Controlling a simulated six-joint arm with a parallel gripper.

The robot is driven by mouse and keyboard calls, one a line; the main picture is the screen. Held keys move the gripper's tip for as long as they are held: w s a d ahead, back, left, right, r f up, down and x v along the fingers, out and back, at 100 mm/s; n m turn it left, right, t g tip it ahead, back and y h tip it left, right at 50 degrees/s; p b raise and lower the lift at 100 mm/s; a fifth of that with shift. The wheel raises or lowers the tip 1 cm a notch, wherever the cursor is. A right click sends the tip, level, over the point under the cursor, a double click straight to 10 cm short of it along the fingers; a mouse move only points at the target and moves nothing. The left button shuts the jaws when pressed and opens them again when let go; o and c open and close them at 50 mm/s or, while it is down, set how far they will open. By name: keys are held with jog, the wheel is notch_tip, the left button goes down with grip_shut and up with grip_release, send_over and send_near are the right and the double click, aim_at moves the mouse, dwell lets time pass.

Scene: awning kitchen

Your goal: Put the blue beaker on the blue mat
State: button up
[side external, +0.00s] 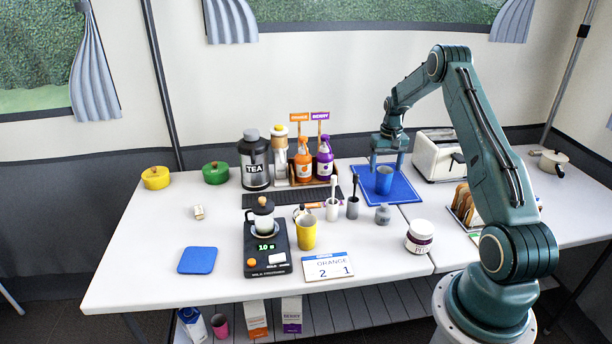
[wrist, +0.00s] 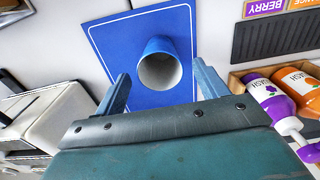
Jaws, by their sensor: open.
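The blue beaker (side external: 384,181) stands upright on the large blue mat (side external: 408,192), which has a thin white border line. In the wrist view, the open mouth of the beaker (wrist: 160,70) faces the camera and looks empty, with the mat (wrist: 112,50) around it. My gripper (side external: 388,162) is open just above and behind the beaker. In the wrist view, the fingertips of my gripper (wrist: 161,70) lie on either side of the beaker's mouth, with gaps on both sides. A smaller plain blue pad (side external: 197,260) lies at the front left of the table.
A white toaster (side external: 437,156) stands right of the mat. Orange (side external: 303,160) and purple (side external: 325,159) bottles stand to its left. The table's left part is mostly clear.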

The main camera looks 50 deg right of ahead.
notch_tip(320, 180, up, 9)
dwell(0.4)
jog(key=shift+r, duration=0.1)
dwell(0.4)
jog(key=s+a+r+n+t+h, duration=0.1)
jog(key=a+r+n, duration=0.1)
jog(key=a+r, duration=0.9)
jog(key=a+r+n+t, duration=0.2)
jog(key=a+r, duration=0.6)
jog(key=a, duration=0.7)
jog(key=s+a+n+t+y, duration=0.1)
jog(key=s+a+n, duration=0.4)
jog(key=s+a, duration=1.2)
jog(key=shift+s+f+t, duration=0.3)
jog(key=shift+s+t, duration=0.5)
jog(key=shift+s, duration=0.05)
